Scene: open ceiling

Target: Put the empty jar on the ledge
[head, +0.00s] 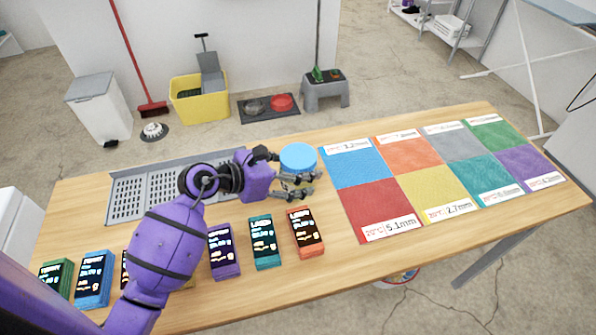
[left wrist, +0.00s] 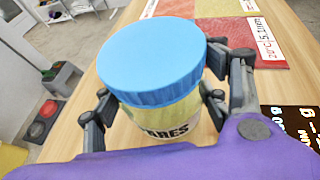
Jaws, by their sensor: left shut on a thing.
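A jar with a flat blue lid (head: 298,158) is between the fingers of my left gripper (head: 298,184), near the table's back edge. In the left wrist view its blue lid (left wrist: 152,57) fills the middle. Below the lid, a pale yellowish body carries a label with dark letters ending in "ARES". My left gripper (left wrist: 165,95) is shut around the jar, which looks upright. I cannot tell whether its base touches the table. Its contents are hidden by lid and label. I cannot single out a ledge for certain. My right gripper is not in view.
A grey perforated tray (head: 128,203) lies along the wooden table's (head: 322,258) back left. Colour mats with number labels, such as a red one (head: 377,207), cover the right. Several small label-topped boxes, such as an orange one (head: 306,232), line the front. Bare wood separates boxes and mats.

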